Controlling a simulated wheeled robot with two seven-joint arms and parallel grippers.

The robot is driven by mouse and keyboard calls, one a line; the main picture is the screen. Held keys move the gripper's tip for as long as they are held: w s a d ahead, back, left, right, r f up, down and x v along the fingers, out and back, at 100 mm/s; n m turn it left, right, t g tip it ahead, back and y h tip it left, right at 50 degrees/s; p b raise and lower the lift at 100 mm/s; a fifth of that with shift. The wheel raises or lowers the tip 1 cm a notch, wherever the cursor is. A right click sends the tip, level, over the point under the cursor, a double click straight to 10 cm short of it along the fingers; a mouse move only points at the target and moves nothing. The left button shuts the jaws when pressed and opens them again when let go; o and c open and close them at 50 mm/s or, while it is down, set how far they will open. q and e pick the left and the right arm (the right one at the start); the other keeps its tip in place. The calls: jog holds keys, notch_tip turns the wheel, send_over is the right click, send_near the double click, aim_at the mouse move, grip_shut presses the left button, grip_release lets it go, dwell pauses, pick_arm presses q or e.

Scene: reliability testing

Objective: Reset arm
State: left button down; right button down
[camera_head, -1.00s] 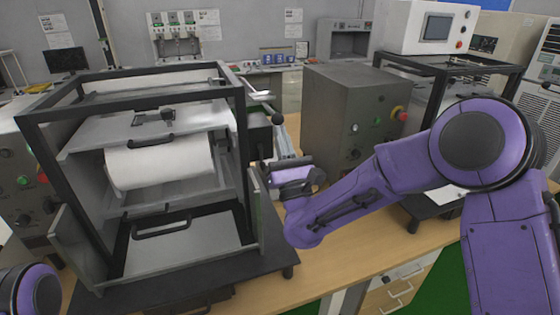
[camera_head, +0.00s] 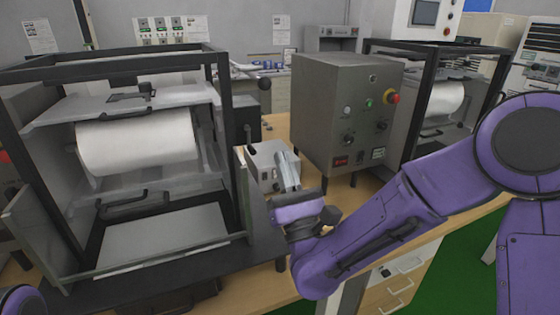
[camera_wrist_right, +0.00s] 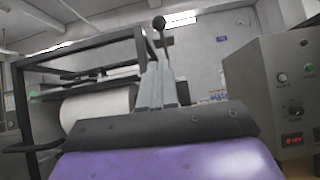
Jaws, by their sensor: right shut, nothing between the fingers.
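The machine (camera_head: 214,95) at the left has a dark open frame around a white roll (camera_head: 138,142). A thin lever with a black ball knob (camera_head: 264,84) sticks out from its right side. The knob (camera_wrist_right: 158,22) also shows above the fingers in the right wrist view. My right gripper (camera_head: 285,155) is shut and empty, pointing up, below the knob and apart from it in the head view. Its fingers (camera_wrist_right: 160,82) stand close together in the wrist view. My left gripper is out of view; only a bit of purple arm shows at the bottom left.
A grey control box (camera_head: 335,110) with buttons stands right of my right gripper. A small light box (camera_head: 262,160) is behind the fingers. A second framed machine (camera_head: 440,100) stands farther right. The wooden table (camera_head: 262,293) has little bare room in front.

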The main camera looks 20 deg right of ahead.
dwell(0.4)
jog(key=s+d+f+n+g, duration=0.15)
jog(key=f+n+g, duration=0.45)
jog(key=f+n, duration=0.7)
jog(key=w+d+f+n+g, duration=0.15)
jog(key=f+n+g, duration=0.45)
jog(key=f+n, duration=0.7)
jog(key=s+d+f+n+g+h, duration=0.1)
jog(key=s+d+f+g, duration=0.2)
jog(key=s+f, duration=0.5)
jog(key=s+d+f+n+g+h, duration=0.1)
jog(key=s+d+f+g, duration=0.2)
jog(key=s+f, duration=0.5)
jog(key=s+d+f+n+g+h, duration=0.1)
jog(key=s+d+f+g, duration=0.3)
jog(key=s+f, duration=0.5)
jog(key=s+g, duration=0.1)
jog(key=s, duration=0.3)
jog(key=shift+n+h, duration=0.3)
jog(key=shift+h, duration=0.1)
